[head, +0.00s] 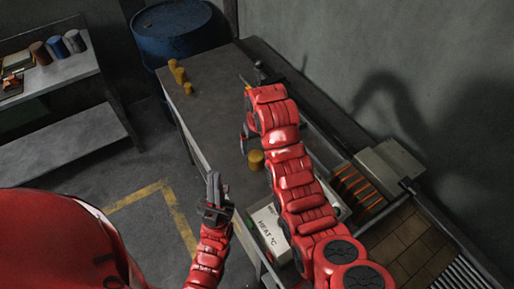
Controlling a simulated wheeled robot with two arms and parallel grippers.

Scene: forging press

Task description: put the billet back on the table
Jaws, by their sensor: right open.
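Three yellow-brown cylindrical billets stand at the far left of the grey table (218,92): one (173,65) at the back, one (180,76) in the middle and a small one (188,88) in front. Another yellow-brown billet (256,160) is at the table's near end, beside my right arm. My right gripper (244,112) is open over the table; the red arm partly hides it. I see nothing between its fingers. My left gripper (214,190) points up near the table's front edge, apart from the billets. I cannot tell how its fingers stand.
A white box (268,232) marked "HEAT °C" stands near the table's near end. A rack with orange bars (357,190) and a roller conveyor (462,275) are at the right. A blue drum (172,32) stands behind the table. A side bench (50,75) holds several cylinders.

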